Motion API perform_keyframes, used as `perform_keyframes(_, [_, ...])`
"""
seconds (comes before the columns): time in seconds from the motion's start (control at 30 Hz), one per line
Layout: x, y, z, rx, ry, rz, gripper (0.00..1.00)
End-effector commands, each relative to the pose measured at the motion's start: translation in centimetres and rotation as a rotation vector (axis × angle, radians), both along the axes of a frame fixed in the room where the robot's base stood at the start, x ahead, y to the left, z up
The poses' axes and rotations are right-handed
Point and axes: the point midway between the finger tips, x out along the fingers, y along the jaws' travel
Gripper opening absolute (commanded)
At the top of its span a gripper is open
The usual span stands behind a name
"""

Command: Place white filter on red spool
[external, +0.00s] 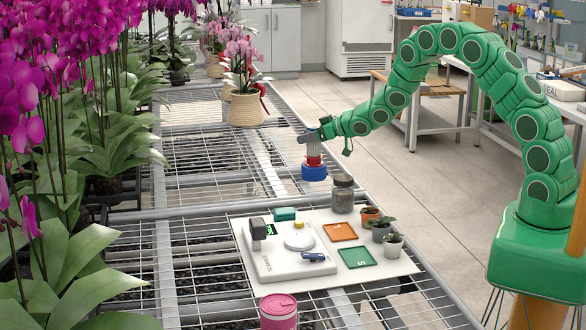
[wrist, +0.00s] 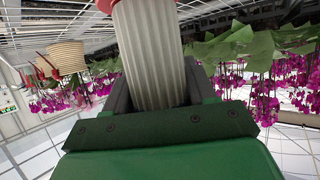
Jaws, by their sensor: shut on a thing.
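The white filter is a pale ribbed cylinder (wrist: 150,50) in the wrist view. It stands between the two dark jaws and runs out past the top edge. My gripper (external: 311,136) is shut on it above the bench, in the middle of the external view. Just below the gripper is a red part, seemingly the red spool (external: 314,161), with a wide blue part (external: 314,173) under it. I cannot tell whether the filter touches the red part. A small red patch (wrist: 104,5) shows beside the filter's far end.
A glass jar (external: 343,195) stands close, right of the blue part. A white board (external: 395,267) holds a scale (external: 285,265), an orange square (external: 340,231), a green square (external: 357,257) and small potted plants (external: 382,230). Orchids line the left. Open grating (external: 205,240) lies left of the board.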

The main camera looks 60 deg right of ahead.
Motion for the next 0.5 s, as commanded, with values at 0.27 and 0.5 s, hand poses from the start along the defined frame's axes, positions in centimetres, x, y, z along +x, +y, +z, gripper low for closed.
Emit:
perform_keyframes(0.27, [0.01,0.00,-0.14,0.000,0.000,0.000,0.22])
perform_keyframes(0.5, [0.00,0.00,-0.24,0.000,0.000,0.000,0.81])
